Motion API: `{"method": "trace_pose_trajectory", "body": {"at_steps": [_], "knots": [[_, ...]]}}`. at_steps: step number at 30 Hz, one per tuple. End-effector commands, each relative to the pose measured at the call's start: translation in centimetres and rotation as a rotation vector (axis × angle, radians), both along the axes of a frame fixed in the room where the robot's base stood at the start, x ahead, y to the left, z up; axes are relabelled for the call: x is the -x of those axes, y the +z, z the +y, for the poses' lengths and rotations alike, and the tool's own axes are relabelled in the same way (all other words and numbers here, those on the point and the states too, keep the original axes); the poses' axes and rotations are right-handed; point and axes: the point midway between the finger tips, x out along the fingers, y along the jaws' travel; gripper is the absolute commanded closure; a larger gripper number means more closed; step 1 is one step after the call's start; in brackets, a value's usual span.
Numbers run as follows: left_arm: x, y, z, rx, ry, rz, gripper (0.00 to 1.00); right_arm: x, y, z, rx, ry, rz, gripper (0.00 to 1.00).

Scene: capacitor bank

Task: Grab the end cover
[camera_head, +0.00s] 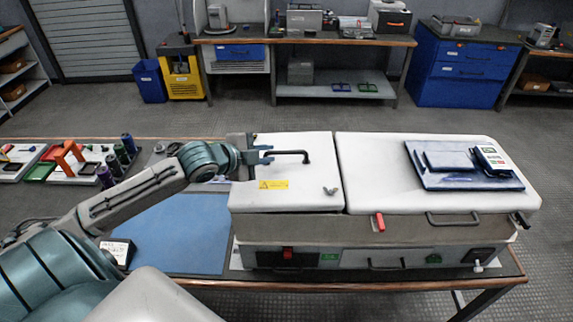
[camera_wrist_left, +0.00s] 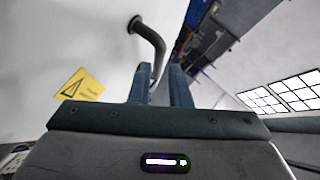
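The end cover (camera_head: 300,192) is the white left lid section of the long cabinet, with a yellow warning label (camera_head: 273,184) and a black bar handle (camera_head: 290,152). It lies in place on the cabinet. My left gripper (camera_head: 266,154) is over the cover at the left end of the handle. In the left wrist view the two blue fingers (camera_wrist_left: 161,85) stand apart, with the near end of the handle (camera_wrist_left: 152,45) reaching the gap between them. I cannot tell whether they touch it. My right gripper is out of view.
The right lid (camera_head: 380,180) carries a blue tray (camera_head: 425,180) with a meter (camera_head: 492,158). A small metal wing-shaped part (camera_head: 331,190) lies on the cover. A blue mat (camera_head: 180,235) lies to the left on the table, with tool trays (camera_head: 70,165) further left.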

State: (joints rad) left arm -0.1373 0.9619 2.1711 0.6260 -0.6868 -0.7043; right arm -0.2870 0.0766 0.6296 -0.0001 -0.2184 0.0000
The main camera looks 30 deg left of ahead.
Motion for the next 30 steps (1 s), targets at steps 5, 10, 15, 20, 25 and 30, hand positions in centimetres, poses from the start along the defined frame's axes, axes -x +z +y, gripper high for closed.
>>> {"method": "trace_pose_trajectory", "body": {"at_steps": [5, 10, 15, 20, 25, 30], "knots": [[-0.4, -0.1, -0.3, 0.003, -0.004, 0.000, 0.83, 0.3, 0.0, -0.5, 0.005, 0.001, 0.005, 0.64], [-0.9, -0.3, -0.4, 0.006, -0.002, 0.001, 0.83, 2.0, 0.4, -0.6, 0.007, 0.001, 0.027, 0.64], [-2.1, -0.8, -0.8, 0.008, -0.002, 0.000, 0.83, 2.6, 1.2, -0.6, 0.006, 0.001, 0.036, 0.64], [-3.3, -1.5, -1.2, 0.008, -0.002, 0.001, 0.83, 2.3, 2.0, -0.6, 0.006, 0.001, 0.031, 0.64], [-4.5, -2.2, -1.4, 0.004, -0.003, 0.001, 0.83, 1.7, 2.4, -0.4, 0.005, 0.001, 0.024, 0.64], [-4.8, -2.5, -1.6, 0.002, -0.004, 0.001, 0.83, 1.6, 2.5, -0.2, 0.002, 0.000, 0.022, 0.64]]}}
